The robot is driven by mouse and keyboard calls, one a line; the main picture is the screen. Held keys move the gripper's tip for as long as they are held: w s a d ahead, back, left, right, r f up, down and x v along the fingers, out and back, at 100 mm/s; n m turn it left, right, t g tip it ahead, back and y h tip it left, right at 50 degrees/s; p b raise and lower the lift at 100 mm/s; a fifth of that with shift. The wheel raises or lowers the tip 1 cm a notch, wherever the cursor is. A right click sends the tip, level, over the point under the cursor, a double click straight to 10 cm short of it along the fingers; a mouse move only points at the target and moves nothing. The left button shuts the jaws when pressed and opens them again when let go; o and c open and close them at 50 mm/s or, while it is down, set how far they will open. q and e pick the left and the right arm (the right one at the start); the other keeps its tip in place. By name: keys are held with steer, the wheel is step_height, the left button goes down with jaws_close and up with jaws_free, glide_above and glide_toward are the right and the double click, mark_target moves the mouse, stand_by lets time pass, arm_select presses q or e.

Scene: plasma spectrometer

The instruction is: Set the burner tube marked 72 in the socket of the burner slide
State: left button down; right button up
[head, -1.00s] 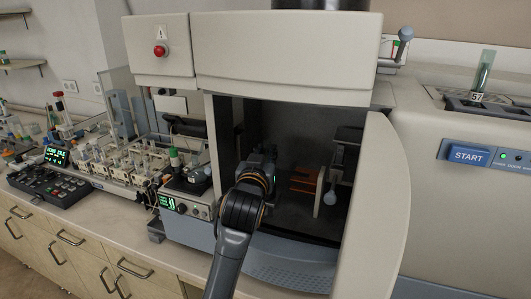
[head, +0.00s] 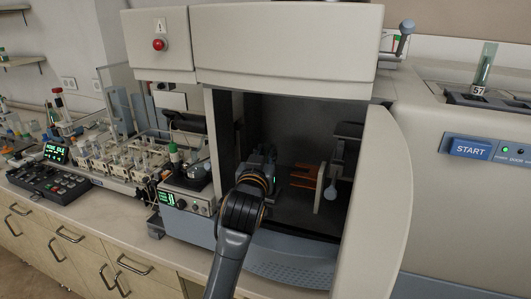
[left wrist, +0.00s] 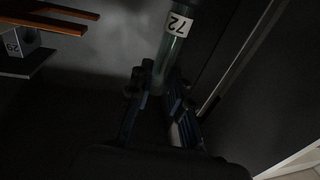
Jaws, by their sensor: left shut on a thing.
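The burner tube marked 72 (left wrist: 180,24) is a clear glass tube with a white label, in the left wrist view. My left gripper (left wrist: 160,85) is shut on the tube's lower part in that view, one finger on each side, and the label stands clear of the fingers. In the head view my left gripper (head: 262,168) is inside the dark open chamber, at its left side; its fingertips and the tube cannot be made out there. I cannot pick out the socket of the burner slide with certainty. My right gripper is in neither view.
Orange prongs (head: 303,175) stand in the chamber right of my gripper; they also show in the left wrist view (left wrist: 50,20), above a grey numbered block (left wrist: 22,42). A pale knob (head: 331,192) is farther right. The curved open door (head: 380,210) bounds the right side. A tube marked 57 (head: 485,65) stands outside.

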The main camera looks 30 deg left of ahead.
arm_select(q)
steer(key=shift+f+b, duration=0.3)
steer(key=shift+f, duration=0.45)
steer(key=c, duration=1.1)
jaws_free()
steer(key=shift+c, duration=0.2)
steer(key=v, duration=0.7)
steer(key=shift+s, duration=0.25)
steer(key=shift+d, duration=0.1)
